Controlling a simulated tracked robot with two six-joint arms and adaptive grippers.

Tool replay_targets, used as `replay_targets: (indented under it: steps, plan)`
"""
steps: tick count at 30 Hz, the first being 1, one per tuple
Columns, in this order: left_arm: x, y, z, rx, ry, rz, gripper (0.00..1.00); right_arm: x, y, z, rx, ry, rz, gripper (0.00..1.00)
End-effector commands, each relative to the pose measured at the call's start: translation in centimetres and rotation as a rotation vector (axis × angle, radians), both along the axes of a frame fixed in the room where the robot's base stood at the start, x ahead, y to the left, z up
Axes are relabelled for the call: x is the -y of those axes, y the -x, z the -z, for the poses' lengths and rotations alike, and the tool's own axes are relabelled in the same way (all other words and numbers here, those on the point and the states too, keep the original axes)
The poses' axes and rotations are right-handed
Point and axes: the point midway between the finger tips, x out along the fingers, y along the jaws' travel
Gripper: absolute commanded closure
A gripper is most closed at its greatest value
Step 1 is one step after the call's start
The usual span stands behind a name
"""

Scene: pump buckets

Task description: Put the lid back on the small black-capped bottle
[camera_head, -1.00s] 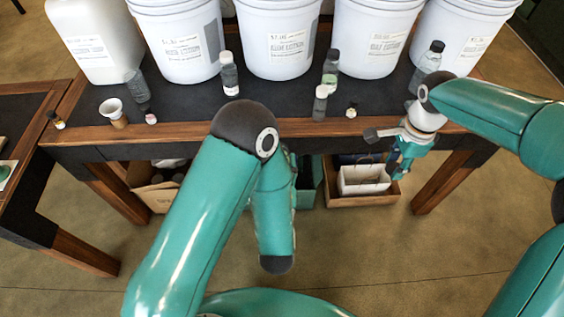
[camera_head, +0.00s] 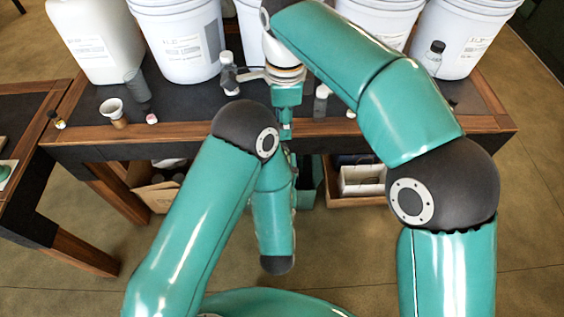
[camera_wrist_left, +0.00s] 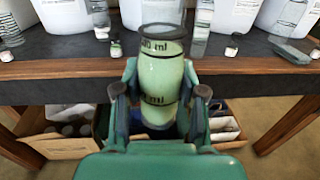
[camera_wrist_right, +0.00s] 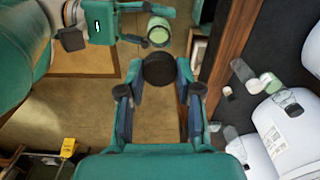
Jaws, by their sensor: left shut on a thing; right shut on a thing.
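My left gripper (camera_wrist_left: 159,92) is shut around a small clear bottle (camera_wrist_left: 161,75) of pale green liquid with dark volume marks. In the right wrist view this bottle (camera_wrist_right: 158,32) shows a round, uncovered green mouth. My right gripper (camera_wrist_right: 160,92) is shut on a round black lid (camera_wrist_right: 158,70). The lid is close to the bottle but apart from it in that view. In the head view my right gripper (camera_head: 286,128) is at the table's front edge, its lid not distinguishable. My left gripper and its bottle are hidden there behind my arm.
White buckets (camera_head: 178,40) and a white jug (camera_head: 83,42) line the back of the black-topped table (camera_head: 185,117). Small bottles (camera_head: 228,70), a paper cup (camera_head: 112,112) and a small white-topped cap (camera_head: 151,118) stand before them. Boxes (camera_head: 358,180) sit underneath.

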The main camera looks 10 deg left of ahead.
Motion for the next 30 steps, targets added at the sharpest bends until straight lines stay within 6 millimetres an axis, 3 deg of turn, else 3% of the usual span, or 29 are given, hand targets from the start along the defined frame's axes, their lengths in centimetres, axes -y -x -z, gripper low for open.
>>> replay_targets:
  steps: [11, 24, 30]
  plan:
    - [0.0, 0.0, 0.0, 0.001, 0.000, 0.000, 1.00, 0.0, 0.0, 0.1, -0.001, 0.000, -0.001, 0.76]
    - [0.0, 0.0, 0.0, 0.001, 0.000, 0.000, 1.00, 0.0, 0.0, 3.5, -0.002, 0.001, 0.001, 0.76]
    - [0.0, 0.0, 0.0, 0.001, 0.000, 0.000, 1.00, 0.0, 0.0, 4.0, -0.001, 0.000, 0.000, 0.76]
